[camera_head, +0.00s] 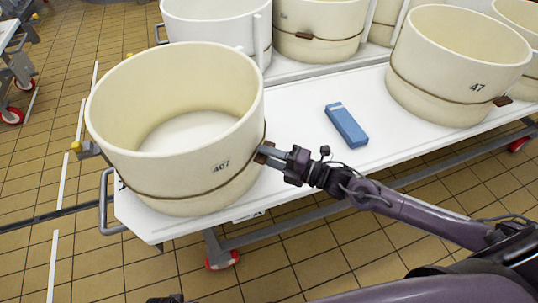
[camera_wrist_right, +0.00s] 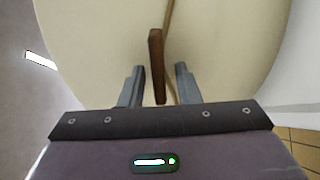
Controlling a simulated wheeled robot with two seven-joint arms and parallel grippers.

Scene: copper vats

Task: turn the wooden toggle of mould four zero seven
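Mould 407 (camera_head: 180,165) is a large cream round tub with a brown cord around its lower part, at the near left end of the white table. Its wooden toggle (camera_head: 262,153) sits on the cord at the right of the number. In the right wrist view the toggle (camera_wrist_right: 156,62) stands nearly upright, tilted slightly. My right gripper (camera_head: 270,154) is at the toggle. In the right wrist view its fingers (camera_wrist_right: 160,84) are open on either side of the toggle, with a gap at each side. A dark piece at the head view's bottom edge may be my left gripper (camera_head: 166,298); its fingers are not visible.
The white table (camera_head: 300,124) bears a blue box (camera_head: 346,125) and mould 47 (camera_head: 455,70) to the right. More tubs (camera_head: 318,30) stand on a table behind. A metal handle (camera_head: 106,200) is at the table's left end. The tiled floor in front is clear.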

